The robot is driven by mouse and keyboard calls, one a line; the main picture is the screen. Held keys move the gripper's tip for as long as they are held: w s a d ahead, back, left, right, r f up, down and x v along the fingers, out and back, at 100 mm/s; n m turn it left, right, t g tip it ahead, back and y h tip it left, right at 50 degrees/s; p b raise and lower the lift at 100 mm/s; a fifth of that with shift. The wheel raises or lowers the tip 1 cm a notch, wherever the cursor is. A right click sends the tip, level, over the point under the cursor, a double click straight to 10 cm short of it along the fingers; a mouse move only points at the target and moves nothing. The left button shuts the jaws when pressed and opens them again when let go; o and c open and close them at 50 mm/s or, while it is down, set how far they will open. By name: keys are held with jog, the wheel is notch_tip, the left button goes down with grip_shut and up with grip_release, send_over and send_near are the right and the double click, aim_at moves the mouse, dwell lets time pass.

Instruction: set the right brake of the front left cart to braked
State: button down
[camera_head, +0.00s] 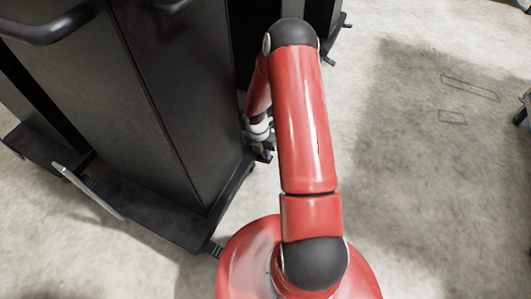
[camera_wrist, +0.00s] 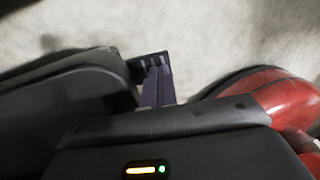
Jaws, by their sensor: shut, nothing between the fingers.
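A tall dark cart (camera_head: 165,95) stands at the left of the head view on a low black base. A small black ridged brake pedal (camera_head: 216,250) sticks out at the base's near right corner. The wrist view shows a ridged black pedal (camera_wrist: 147,62) at the end of a dark base edge (camera_wrist: 75,90). My gripper (camera_head: 265,154) is low beside the cart's right side, partly behind my arm. In the wrist view its shut, empty fingers (camera_wrist: 158,82) overlap the pedal's edge; I cannot tell if they touch. The pedal's setting is unclear.
Another dark cart (camera_head: 325,18) stands behind, with a small pedal (camera_head: 329,61) low on its side. A pale bar (camera_head: 90,192) leans at the front cart's left base. Concrete floor (camera_head: 420,190) is clear to the right; a dark object (camera_head: 523,108) shows at the right edge.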

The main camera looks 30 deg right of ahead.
jog(key=shift+s+d, duration=0.1)
jog(key=shift+s+d+f+t+y, duration=0.2)
jog(key=shift+s+f+t+y, duration=0.15)
jog(key=shift+t+y, duration=0.2)
jog(key=shift+f+t+y, duration=0.25)
jog(key=shift+f+t, duration=0.15)
jog(key=shift+t, duration=0.05)
jog(key=shift+s+d+f, duration=0.2)
jog(key=shift+f, duration=0.45)
jog(key=shift+r, duration=0.1)
jog(key=shift+r+p, duration=0.8)
jog(key=shift+p, duration=0.2)
